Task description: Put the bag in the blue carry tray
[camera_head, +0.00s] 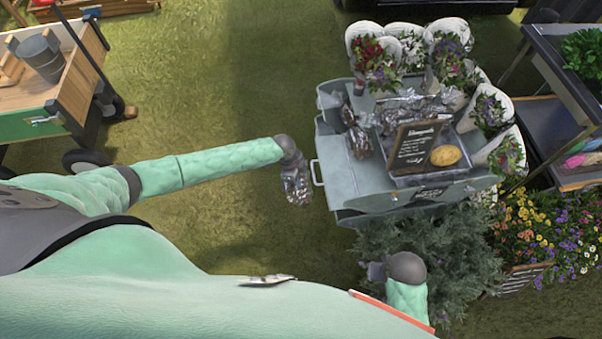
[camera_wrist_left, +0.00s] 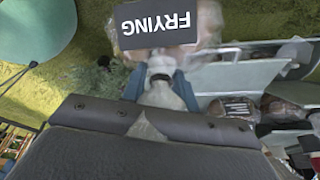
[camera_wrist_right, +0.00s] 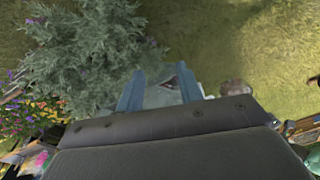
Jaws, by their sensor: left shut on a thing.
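A clear crinkly bag (camera_head: 297,188) hangs from my left gripper (camera_head: 290,164), in the open space left of the flower stand. In the left wrist view the bag has a dark label (camera_wrist_left: 155,25) reading FRYING, and its gathered neck is between the blue fingers (camera_wrist_left: 160,85). A grey-blue metal tray-like stand (camera_head: 345,187) with a side handle is just right of the bag, apart from it; I cannot tell whether it is the blue carry tray. My right gripper (camera_head: 376,271) is low beside a grey-green bush; the right wrist view shows its fingers (camera_wrist_right: 160,90) apart and empty.
The stand carries wrapped bouquets (camera_head: 365,55), several clear bags (camera_head: 357,138), a dark sign (camera_head: 411,148) and a yellow round item (camera_head: 445,155). The bush (camera_head: 430,250) and flowers (camera_head: 540,228) are in front. A wooden cart (camera_head: 50,85) is at left. Grass between is clear.

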